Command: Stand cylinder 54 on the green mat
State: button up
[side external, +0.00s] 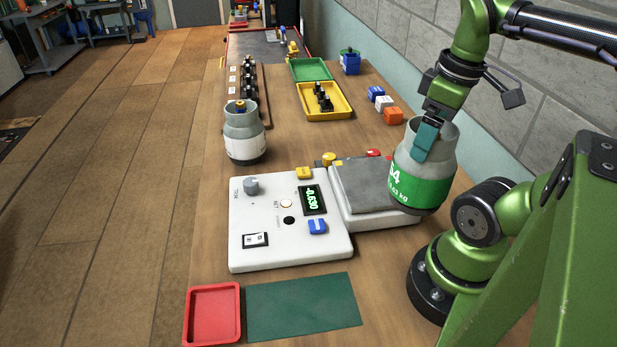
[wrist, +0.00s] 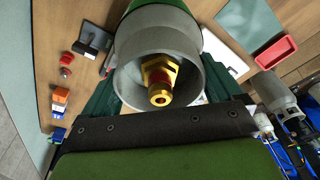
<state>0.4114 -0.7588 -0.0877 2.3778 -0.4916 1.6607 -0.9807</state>
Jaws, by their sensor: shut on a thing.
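Cylinder 54 (side external: 421,189) is grey with a green label band reading 54. My gripper (side external: 427,135) is shut on its grey collar and holds it upright, seemingly raised beside the right edge of the scale's grey pan (side external: 364,186). In the wrist view the cylinder (wrist: 160,75) shows its collar and brass valve between my fingers. The green mat (side external: 303,306) lies flat and empty at the front of the table; it also shows in the wrist view (wrist: 248,24). The scale's white console (side external: 270,250) has a lit display, apparently showing a negative number.
A red tray (side external: 213,314) lies left of the mat. Another grey cylinder (side external: 244,146) with a white label stands behind the console. Blue, white and orange blocks (side external: 385,104) lie near the wall. Yellow (side external: 342,113) and green trays (side external: 311,69) are farther back.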

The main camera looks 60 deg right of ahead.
aim_at(438, 157)
jog(key=shift+s+a+r, duration=0.1)
jog(key=shift+s+a, duration=0.25)
jog(key=shift+s, duration=0.25)
jog(key=shift+s+a+r, duration=0.1)
jog(key=shift+s+a, duration=0.25)
jog(key=shift+s, duration=0.25)
jog(key=shift+s+a, duration=0.1)
jog(key=shift+a, duration=0.05)
jog(key=shift+a+f+n, duration=0.15)
jog(key=shift+a+n, duration=0.1)
jog(key=shift+n, duration=0.15)
jog(key=w+a+f+n+g+y, duration=0.1)
jog(key=w+a+f+n, duration=0.1)
jog(key=w+a+n, duration=0.35)
jog(key=w+a+f+n, duration=0.1)
jog(key=w+a+n, duration=0.1)
jog(key=a+n, duration=0.6)
jog(key=w+a+f+n+g+y, duration=0.15)
jog(key=w+a+n, duration=0.25)
jog(key=a, duration=0.6)
jog(key=d+x, duration=0.1)
jog(key=x, duration=0.6)
jog(key=shift+w+d+f+t+h, duration=0.3)
jog(key=shift+d+f+t+h, duration=0.05)
jog(key=shift+f, duration=0.15)
jog(key=o, duration=1.7)
jog(key=shift+f, duration=0.1)
